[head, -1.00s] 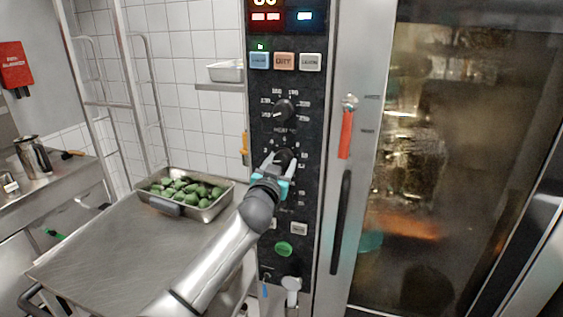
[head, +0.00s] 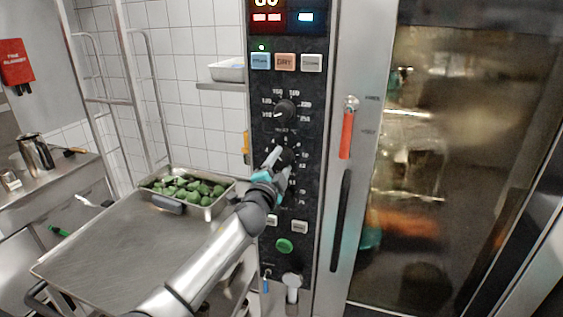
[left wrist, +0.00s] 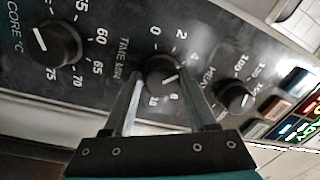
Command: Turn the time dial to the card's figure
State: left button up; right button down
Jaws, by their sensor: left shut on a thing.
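The time dial (head: 288,157) is a black knob on the dark oven control panel, partly hidden by my left gripper (head: 278,160) in the head view. In the left wrist view the dial (left wrist: 160,70) sits between the two fingers of my left gripper (left wrist: 163,82), shut on it. The right finger covers some figures there, so I cannot read the exact setting. I cannot make out a card with a figure. My right gripper is out of view.
The heat dial (head: 285,110) is just above, with coloured buttons (head: 285,62) higher up. The core dial (left wrist: 57,44) shows in the wrist view. The oven door handle (head: 341,220) stands to the right. A tray (head: 222,207) of green vegetables rests on the steel table (head: 110,255).

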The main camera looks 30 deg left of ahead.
pick_arm(q)
jog(key=m, duration=0.2)
jog(key=m+p, duration=0.1)
jog(key=m, duration=0.1)
jog(key=r+m, duration=0.1)
jog(key=m, duration=0.2)
jog(key=shift+a+h, duration=0.2)
jog(key=shift+h, duration=0.2)
jog(key=m+p, duration=0.2)
jog(key=m, duration=0.4)
jog(key=shift+m+h, duration=0.4)
jog(key=m+p, duration=0.2)
jog(key=m, duration=0.3)
jog(key=shift+r+m+p, duration=0.15)
jog(key=shift+m+p, duration=0.15)
jog(key=shift+p, duration=0.05)
jog(key=m+p, duration=0.2)
jog(key=m, duration=0.2)
jog(key=shift+d+m+g+p, duration=0.1)
jog(key=shift+m+g+p, duration=0.2)
jog(key=shift+m+p, duration=0.8)
jog(key=shift+m, duration=0.4)
